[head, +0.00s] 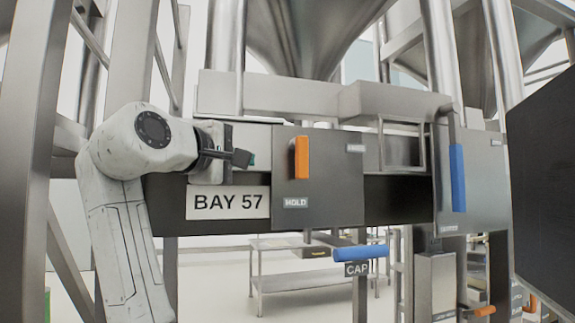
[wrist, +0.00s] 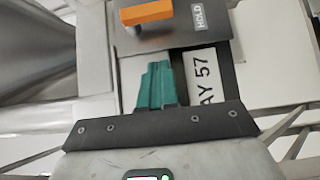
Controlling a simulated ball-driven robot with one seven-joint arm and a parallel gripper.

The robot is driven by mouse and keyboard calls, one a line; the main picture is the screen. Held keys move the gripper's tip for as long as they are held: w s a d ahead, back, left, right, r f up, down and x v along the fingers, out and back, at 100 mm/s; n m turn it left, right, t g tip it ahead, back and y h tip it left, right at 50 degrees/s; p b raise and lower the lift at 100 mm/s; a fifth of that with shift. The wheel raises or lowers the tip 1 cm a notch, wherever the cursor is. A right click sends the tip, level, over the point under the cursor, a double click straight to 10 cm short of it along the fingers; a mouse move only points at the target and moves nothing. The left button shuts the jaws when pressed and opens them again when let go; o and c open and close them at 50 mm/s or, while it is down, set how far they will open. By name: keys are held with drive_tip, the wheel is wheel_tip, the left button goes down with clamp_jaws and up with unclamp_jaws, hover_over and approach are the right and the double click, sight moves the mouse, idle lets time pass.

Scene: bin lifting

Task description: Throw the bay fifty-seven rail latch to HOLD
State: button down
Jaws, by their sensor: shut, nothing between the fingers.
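The bay 57 latch is an orange handle (head: 301,157) on a dark grey panel (head: 335,185). The handle stands upright in the head view. It sits above a HOLD label (head: 296,202); a smaller label (head: 356,148), too small to read, is to its right. My gripper (head: 245,158) is left of the panel, above the BAY 57 sign (head: 228,203), apart from the handle. In the wrist view its teal fingertips (wrist: 155,82) are together and empty. The orange handle (wrist: 147,12) and HOLD label (wrist: 198,16) show beyond them.
A tall blue handle (head: 457,178) is on another panel at the right. A blue lever (head: 360,252) with a CAP label hangs below. A dark screen-like slab (head: 545,190) fills the right edge. A steel frame and hoppers surround the panels; a metal table (head: 315,262) stands behind.

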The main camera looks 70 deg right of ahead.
drive_tip(key=p, duration=0.4)
approach(296, 166)
drive_tip(key=w+d, duration=0.2)
drive_tip(key=d, duration=0.2)
drive_tip(key=shift+s+d+p, duration=0.3)
drive_tip(key=shift+s+d, duration=0.15)
drive_tip(key=shift+s, duration=0.2)
drive_tip(key=shift+s+d+p, duration=0.25)
drive_tip(key=shift+s+d, duration=0.2)
drive_tip(key=shift+s, duration=0.2)
drive_tip(key=shift+s, duration=0.1)
